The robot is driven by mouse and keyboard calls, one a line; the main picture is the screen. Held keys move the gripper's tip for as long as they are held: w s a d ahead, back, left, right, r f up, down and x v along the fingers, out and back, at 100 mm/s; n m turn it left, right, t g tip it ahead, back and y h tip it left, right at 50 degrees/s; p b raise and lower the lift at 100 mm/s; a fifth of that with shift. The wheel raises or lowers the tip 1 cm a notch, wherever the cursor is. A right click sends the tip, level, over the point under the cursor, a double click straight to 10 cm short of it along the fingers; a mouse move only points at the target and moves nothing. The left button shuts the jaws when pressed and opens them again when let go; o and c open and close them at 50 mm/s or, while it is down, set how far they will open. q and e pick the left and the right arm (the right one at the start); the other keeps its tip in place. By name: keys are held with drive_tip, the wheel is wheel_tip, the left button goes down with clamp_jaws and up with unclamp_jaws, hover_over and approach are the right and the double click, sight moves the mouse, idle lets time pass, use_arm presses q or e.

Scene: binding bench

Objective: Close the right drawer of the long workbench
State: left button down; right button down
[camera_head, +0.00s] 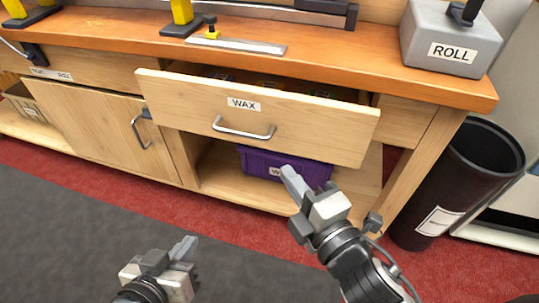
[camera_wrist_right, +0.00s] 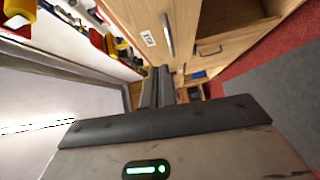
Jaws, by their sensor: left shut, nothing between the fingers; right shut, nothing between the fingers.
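The right drawer (camera_head: 300,130), a pale wood front labelled WAX with a metal bar handle (camera_head: 244,129), is pulled out from the long workbench (camera_head: 340,62). A dark gap with items inside shows behind its front. My right gripper (camera_head: 290,178) is shut and empty, below and in front of the drawer front, apart from it in the picture. In the right wrist view its fingers (camera_wrist_right: 158,85) are together. The open drawer's contents (camera_wrist_right: 95,30) appear at the upper left there. My left gripper (camera_head: 190,248) is shut and empty, low over the grey floor mat.
A purple bin (camera_head: 315,170) sits on the shelf under the drawer. A dark waste bin (camera_head: 465,180) stands at the right end of the bench. A cupboard door (camera_head: 100,130) is on the left. A ROLL block (camera_head: 448,42) sits on the benchtop. Floor in front is clear.

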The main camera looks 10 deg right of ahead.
drive_tip(key=shift+n, duration=0.4)
drive_tip(key=x, duration=0.4)
drive_tip(key=d+x, duration=0.1)
drive_tip(key=x, duration=0.7)
drive_tip(key=shift+w+d, duration=0.35)
use_arm(q)
drive_tip(key=shift+f, duration=0.35)
use_arm(e)
drive_tip(key=shift+w+d, duration=0.25)
drive_tip(key=shift+w, duration=0.15)
use_arm(q)
drive_tip(key=shift+d, duration=0.1)
